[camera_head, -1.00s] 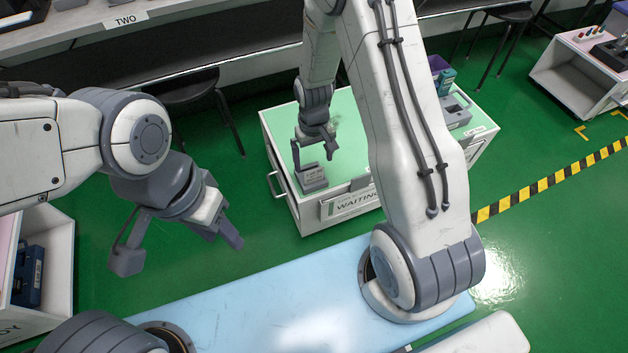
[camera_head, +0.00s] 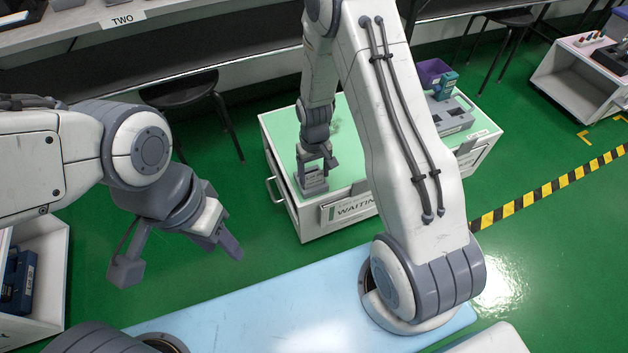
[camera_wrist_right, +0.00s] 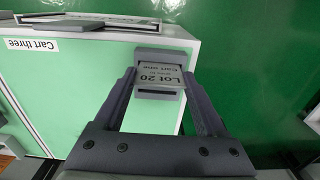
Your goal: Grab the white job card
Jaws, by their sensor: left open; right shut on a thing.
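The white job card (camera_wrist_right: 160,76), printed "Lot 20" and "Cart one", looks pale grey and stands in a small grey holder (camera_wrist_right: 158,53) on the cart's green top. My right gripper (camera_wrist_right: 158,84) is shut on the card, with one finger at each side edge. In the head view the right gripper (camera_head: 318,164) is down at the holder (camera_head: 313,182), and the card is too small to make out clearly. The card still sits at the holder. My left gripper (camera_head: 180,262) is open and empty, left of the cart, above the floor.
The cart (camera_head: 280,170) has a "WAITING" sign (camera_head: 354,208) on its front and a handle at its left. A grey device (camera_head: 450,116) and a purple bin (camera_head: 432,72) stand at its far right. A black stool (camera_head: 185,92) stands behind. Green floor is clear left of the cart.

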